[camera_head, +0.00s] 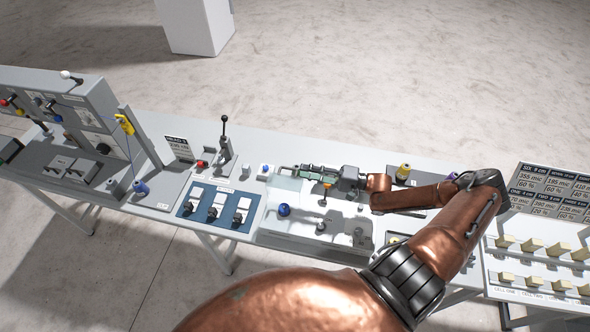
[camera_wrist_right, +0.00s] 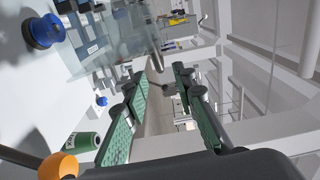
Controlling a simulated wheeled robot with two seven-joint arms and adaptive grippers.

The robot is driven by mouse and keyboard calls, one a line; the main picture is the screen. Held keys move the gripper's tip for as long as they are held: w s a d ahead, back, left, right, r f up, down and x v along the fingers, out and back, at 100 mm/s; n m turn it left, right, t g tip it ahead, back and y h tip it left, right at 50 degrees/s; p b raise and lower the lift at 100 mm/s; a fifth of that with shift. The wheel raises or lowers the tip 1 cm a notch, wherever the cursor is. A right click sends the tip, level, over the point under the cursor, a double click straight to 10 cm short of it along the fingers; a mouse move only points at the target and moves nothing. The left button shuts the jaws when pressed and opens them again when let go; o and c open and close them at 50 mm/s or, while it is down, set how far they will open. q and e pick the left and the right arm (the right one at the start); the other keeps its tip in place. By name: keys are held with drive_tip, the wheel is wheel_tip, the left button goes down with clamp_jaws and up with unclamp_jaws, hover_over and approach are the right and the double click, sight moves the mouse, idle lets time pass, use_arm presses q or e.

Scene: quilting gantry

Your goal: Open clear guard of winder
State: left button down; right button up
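The winder (camera_head: 345,240) stands on the bench right of centre in the head view. Its clear guard (camera_head: 300,205) is a see-through panel over the winder parts, with a blue ball knob (camera_head: 284,210) at its left. A translucent panel (camera_wrist_right: 112,48), seemingly the guard, shows in the wrist view. My right gripper (camera_head: 296,168) is at the guard's far edge. In the wrist view, the right gripper (camera_wrist_right: 158,84) has its green-padded fingers apart with nothing between them. Whether a finger touches the guard is unclear. My left gripper is not in view.
A blue panel with white switches (camera_head: 215,207) and an upright black lever (camera_head: 224,140) are left of the winder. A yellow-topped spool (camera_head: 403,172) stands behind my right forearm. A rack of pale blocks (camera_head: 540,265) is at right.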

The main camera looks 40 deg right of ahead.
drive_tip(key=shift+v, duration=2.75)
